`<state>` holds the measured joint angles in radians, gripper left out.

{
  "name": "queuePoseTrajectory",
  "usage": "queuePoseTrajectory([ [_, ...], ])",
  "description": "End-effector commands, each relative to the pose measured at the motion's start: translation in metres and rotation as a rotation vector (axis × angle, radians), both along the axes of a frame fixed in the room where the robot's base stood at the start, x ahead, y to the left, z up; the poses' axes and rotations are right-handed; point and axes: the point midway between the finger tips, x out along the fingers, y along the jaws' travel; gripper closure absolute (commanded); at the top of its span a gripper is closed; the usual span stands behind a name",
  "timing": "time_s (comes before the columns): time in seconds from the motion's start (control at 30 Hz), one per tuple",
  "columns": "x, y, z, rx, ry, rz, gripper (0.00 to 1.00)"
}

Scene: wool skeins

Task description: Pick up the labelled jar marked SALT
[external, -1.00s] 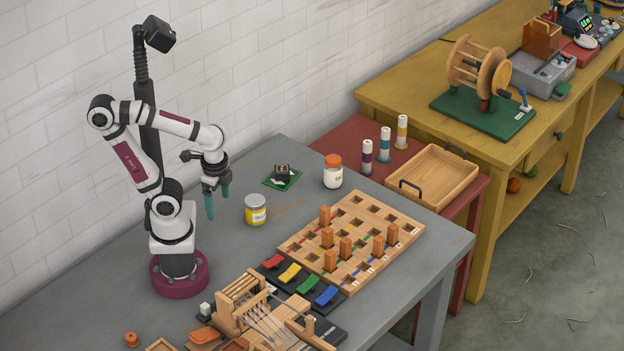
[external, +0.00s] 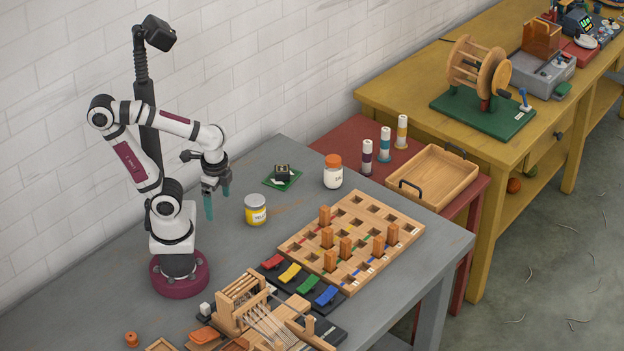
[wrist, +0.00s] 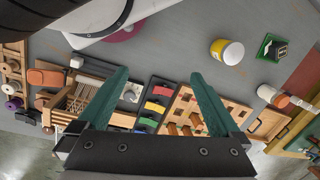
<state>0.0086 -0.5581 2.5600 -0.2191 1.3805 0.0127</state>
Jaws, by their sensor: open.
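A white jar with an orange lid (external: 333,172) stands upright at the back of the grey table; its label is too small to read. It also shows in the wrist view (wrist: 268,93). A second jar with a yellow label and a pale lid (external: 256,210) stands nearer to me; its lettering is not legible either. It also shows in the wrist view (wrist: 227,52). My gripper (external: 216,198) points down with its teal fingers apart, to the left of both jars and above the table. In the wrist view (wrist: 158,76) nothing is between the fingers.
A wooden peg board (external: 352,243) lies right of the jars, with coloured levers (external: 308,284) beside it. A small green board (external: 282,178) lies behind the yellow-labelled jar. A small wooden loom (external: 245,300) occupies the front. Table around the yellow-labelled jar is mostly clear.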

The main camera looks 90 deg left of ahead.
Motion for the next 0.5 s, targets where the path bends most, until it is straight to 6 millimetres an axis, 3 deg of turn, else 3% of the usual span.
queuePoseTrajectory([
  [0.07, 0.001, 0.000, 0.000, 0.000, -0.003, 0.003, 0.00],
  [0.13, 0.016, 0.003, -0.003, -0.005, -0.032, 0.042, 0.00],
  [0.17, 0.030, 0.006, -0.006, -0.010, -0.060, 0.073, 0.00],
  [0.27, 0.104, 0.035, -0.025, -0.024, -0.231, 0.230, 0.00],
  [0.3, 0.140, 0.056, -0.035, -0.027, -0.325, 0.297, 0.00],
  [0.4, 0.215, 0.121, -0.063, -0.031, -0.570, 0.438, 0.00],
  [0.5, 0.261, 0.193, -0.094, -0.039, -0.818, 0.562, 0.00],
])
